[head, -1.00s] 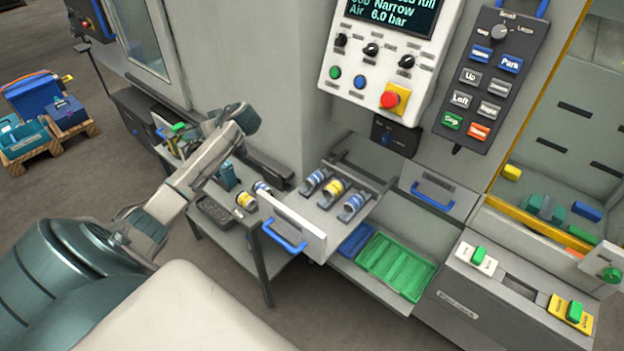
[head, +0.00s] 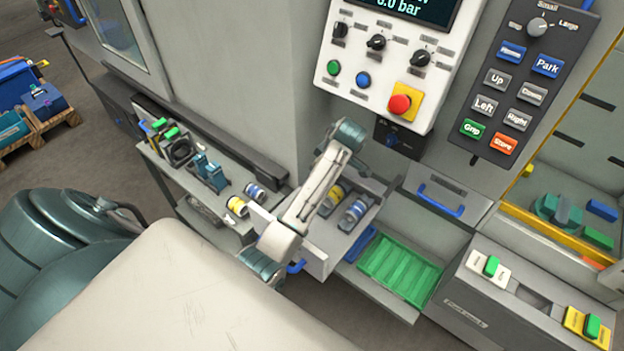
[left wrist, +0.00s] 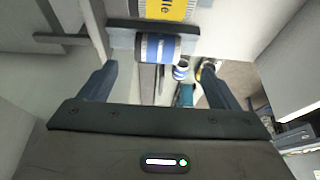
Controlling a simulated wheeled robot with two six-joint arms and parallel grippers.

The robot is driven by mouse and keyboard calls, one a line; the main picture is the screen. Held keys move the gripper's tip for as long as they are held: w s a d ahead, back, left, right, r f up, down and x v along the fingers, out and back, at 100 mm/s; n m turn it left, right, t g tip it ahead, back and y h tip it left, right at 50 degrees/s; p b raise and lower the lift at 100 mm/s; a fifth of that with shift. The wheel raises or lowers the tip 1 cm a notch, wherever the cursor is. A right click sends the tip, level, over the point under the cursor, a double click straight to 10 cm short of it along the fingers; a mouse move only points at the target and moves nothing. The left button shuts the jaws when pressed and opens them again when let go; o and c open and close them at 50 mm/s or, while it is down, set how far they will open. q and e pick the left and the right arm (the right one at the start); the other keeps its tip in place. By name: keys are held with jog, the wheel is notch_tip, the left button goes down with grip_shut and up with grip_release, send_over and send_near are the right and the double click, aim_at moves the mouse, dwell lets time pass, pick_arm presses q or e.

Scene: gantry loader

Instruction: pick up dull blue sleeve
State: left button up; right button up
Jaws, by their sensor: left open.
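My left gripper (left wrist: 155,68) is open and empty. In the head view its arm reaches across the pulled-out drawer and its fingers are hidden. A banded blue-and-white sleeve (left wrist: 157,47) shows ahead between the fingers in the left wrist view, apart from them. A yellow sleeve (left wrist: 168,9) is cut off above it. In the head view a greyish-blue sleeve (head: 356,211) and a yellow sleeve (head: 335,194) lie in the drawer right of my arm; the arm covers the drawer's left part. I cannot tell which blue sleeve the wrist view shows. My right gripper is out of view.
On the bench left of the drawer are another blue sleeve (head: 255,190) and a yellow sleeve (head: 237,206). A green tray (head: 398,268) lies right of the drawer. The control panel (head: 385,60) and button pendant (head: 520,85) hang above. The machine wall stands close behind.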

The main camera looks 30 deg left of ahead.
pick_arm(q)
jog(key=x, duration=0.4)
jog(key=shift+w+a+f, duration=0.25)
jog(key=shift+w+a, duration=0.1)
jog(key=shift+w, duration=0.05)
jog(key=shift+s+b+x, duration=0.2)
jog(key=shift+b+x, duration=0.8)
jog(key=shift+x, duration=0.15)
jog(key=shift+f+b, duration=0.3)
jog(key=shift+b, duration=0.1)
jog(key=shift+a, duration=0.1)
jog(key=shift+w, duration=0.1)
jog(key=c, duration=1.2)
